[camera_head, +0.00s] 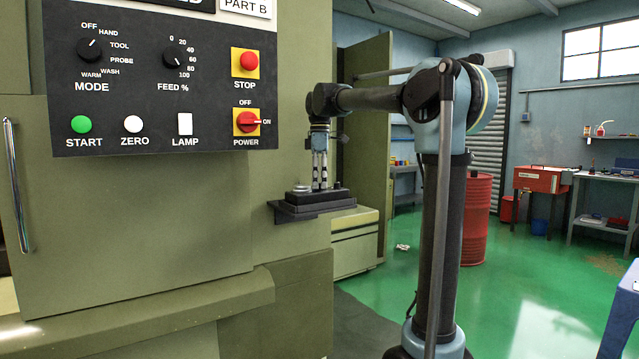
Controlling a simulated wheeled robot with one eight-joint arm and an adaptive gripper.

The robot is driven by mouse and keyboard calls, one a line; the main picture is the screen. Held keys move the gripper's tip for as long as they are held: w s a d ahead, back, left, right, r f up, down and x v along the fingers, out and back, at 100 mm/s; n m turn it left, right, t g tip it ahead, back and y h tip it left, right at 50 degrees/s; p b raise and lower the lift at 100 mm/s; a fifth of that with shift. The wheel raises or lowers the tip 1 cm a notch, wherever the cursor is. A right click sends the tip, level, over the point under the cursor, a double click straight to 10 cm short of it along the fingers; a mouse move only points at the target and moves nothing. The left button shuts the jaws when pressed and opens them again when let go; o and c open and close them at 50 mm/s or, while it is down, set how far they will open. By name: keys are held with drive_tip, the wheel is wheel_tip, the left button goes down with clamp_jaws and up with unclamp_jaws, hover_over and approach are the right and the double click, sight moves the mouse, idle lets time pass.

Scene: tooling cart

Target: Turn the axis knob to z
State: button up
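No knob labelled as an axis knob can be read in this view. A dark box (320,196) sits on a small dark bracket shelf (283,212) at the machine's right side. A small silver round part (302,188) shows on the left of its top; I cannot tell whether it is a knob. My gripper (320,185) points straight down at the box top, just right of the silver part. Its two fingers look close together, but their tips are too small to tell whether they are shut or touch anything.
The machine's control panel (155,100) fills the upper left, with a MODE knob (91,51), a FEED % knob (174,57), a red STOP button (250,61) and a POWER switch (246,122). A red barrel (476,222) stands behind my arm. Green floor is open at right.

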drive_tip(key=shift+c, duration=0.4)
clamp_jaws()
drive_tip(key=m, duration=0.5)
drive_tip(key=shift+m, duration=0.3)
drive_tip(key=m, duration=0.5)
drive_tip(key=shift+m, duration=0.3)
drive_tip(key=m, duration=0.6)
drive_tip(key=shift+d, duration=0.1)
drive_tip(key=m, duration=0.6)
drive_tip(key=shift+s+m+t, duration=0.1)
drive_tip(key=shift+m+t, duration=0.2)
